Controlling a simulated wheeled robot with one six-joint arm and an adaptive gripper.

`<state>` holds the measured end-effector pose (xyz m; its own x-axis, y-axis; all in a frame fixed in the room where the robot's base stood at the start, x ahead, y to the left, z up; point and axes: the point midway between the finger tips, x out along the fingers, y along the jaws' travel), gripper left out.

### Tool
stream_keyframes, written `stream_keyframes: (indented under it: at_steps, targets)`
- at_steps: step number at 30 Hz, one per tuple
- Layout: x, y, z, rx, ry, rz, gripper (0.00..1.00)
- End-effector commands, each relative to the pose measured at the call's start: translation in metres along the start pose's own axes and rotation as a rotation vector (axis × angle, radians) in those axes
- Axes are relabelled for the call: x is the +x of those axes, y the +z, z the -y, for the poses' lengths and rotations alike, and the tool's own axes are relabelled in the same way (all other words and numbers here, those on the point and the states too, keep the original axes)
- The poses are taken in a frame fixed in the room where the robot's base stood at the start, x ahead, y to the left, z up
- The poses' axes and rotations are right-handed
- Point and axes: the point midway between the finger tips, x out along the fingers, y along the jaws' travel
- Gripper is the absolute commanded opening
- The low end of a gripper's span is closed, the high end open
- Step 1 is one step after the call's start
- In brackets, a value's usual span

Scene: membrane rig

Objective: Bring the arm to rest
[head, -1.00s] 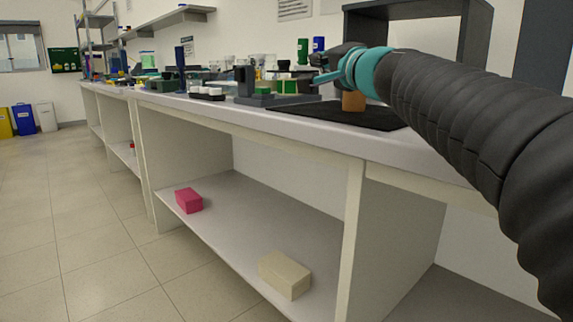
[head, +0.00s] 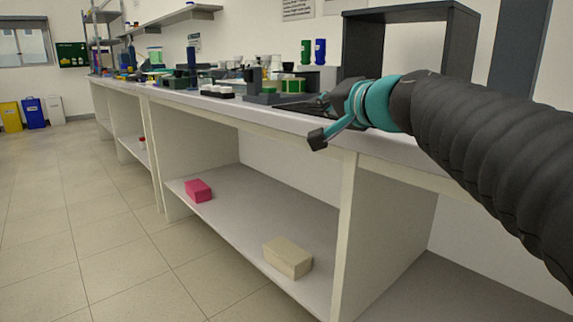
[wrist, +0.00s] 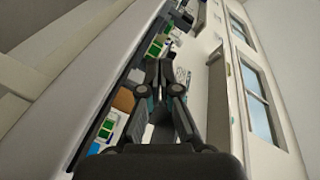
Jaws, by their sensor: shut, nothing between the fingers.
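My arm reaches in from the right of the head view, with a teal band near its end. My gripper (head: 318,104) points left over the front part of the bench, small and dark against the things behind it. In the wrist view my gripper (wrist: 159,68) shows its two fingers brought together at the tips, with nothing held. The wrist view is tilted, with the bench running steeply up the picture. A brown block (wrist: 123,99) shows to the left of the fingers there; in the head view my arm hides its place.
The bench top (head: 232,106) carries several lab items, including a green-and-grey rig (head: 291,86). A dark open frame (head: 408,14) stands behind my arm. A pink box (head: 198,190) and a beige box (head: 288,257) lie on the lower shelf. The floor at left is clear.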

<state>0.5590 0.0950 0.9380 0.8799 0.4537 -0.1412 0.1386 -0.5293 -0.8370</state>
Motion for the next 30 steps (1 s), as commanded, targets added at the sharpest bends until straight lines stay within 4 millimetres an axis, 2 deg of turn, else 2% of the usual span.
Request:
stream_keyframes:
  at_steps: [4,7,12,16,18,22,25,30]
  targets:
    - [-0.025,0.034,-0.021,-0.098,0.099,0.088,0.00]
    - [-0.051,0.067,-0.048,-0.191,0.201,0.176,0.00]
    - [-0.112,0.123,-0.112,-0.361,0.413,0.346,0.00]
    - [-0.164,0.156,-0.161,-0.478,0.576,0.466,0.00]
    - [-0.188,0.168,-0.184,-0.530,0.652,0.519,0.00]
    - [-0.222,0.182,-0.214,-0.601,0.755,0.586,0.00]
    - [-0.235,0.187,-0.226,-0.629,0.797,0.612,0.00]
    - [-0.240,0.189,-0.232,-0.639,0.814,0.621,0.00]
